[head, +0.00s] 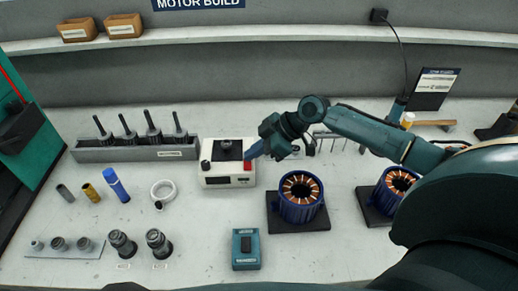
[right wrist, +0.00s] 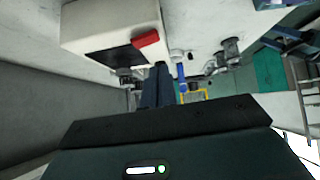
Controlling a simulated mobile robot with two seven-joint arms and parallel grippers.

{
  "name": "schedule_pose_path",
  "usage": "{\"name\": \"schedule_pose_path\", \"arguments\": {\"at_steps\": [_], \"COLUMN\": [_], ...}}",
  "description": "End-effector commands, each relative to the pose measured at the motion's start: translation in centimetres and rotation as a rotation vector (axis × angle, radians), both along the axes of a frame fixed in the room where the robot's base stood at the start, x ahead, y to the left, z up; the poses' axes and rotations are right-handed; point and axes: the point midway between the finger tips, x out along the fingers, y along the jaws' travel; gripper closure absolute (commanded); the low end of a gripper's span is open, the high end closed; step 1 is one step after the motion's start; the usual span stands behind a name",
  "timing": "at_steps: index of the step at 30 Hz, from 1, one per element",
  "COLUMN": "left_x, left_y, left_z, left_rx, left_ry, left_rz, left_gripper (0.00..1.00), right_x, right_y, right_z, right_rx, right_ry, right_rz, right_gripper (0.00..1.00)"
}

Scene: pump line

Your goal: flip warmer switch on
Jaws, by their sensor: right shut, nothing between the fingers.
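The warmer (head: 216,181) is a small white box with a dark top plate and a black knob, standing mid-bench in the head view. Its red switch (head: 248,167) is at the right end of the front face. In the right wrist view the warmer (right wrist: 98,22) is at the top, with the red switch (right wrist: 146,39) on its edge. My right gripper (head: 252,152) is shut and empty, its tips right by the switch; I cannot tell whether they touch it. The right wrist view also shows its fingers (right wrist: 158,84) close together below the switch. My left gripper is not in view.
Two blue-ringed copper stators (head: 301,208) (head: 392,187) sit on dark pads to the right. A teal device (head: 246,250) lies in front. A grey rack (head: 135,152) with several dark shafts stands left. Loose cylinders and a white tape ring (head: 163,190) lie front left.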

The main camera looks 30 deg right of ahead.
Motion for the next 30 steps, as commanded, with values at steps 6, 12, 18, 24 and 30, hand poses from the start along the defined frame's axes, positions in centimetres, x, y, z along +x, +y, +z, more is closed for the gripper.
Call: {"name": "schedule_pose_path", "arguments": {"at_steps": [6,12,18,24,30], "left_x": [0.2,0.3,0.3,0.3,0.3], "left_y": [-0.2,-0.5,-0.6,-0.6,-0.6], "left_z": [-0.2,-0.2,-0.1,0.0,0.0], "left_rx": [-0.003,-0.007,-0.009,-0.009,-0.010], "left_ry": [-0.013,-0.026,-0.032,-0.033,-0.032], "left_rz": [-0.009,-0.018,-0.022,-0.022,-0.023], "left_gripper": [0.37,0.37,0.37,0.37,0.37], "right_x": [-2.0,-3.3,-3.9,-3.9,-4.0], "right_y": [-3.0,-5.0,-5.7,-5.8,-6.0], "right_z": [3.7,6.3,7.5,7.7,7.6], "right_rx": [-0.005,-0.002,0.001,0.002,0.001], "right_ry": [-0.006,-0.007,-0.009,-0.010,-0.011], "right_rz": [-0.004,-0.004,-0.003,-0.003,-0.003], "right_gripper": [1.00,1.00,1.00,1.00,1.00]}}
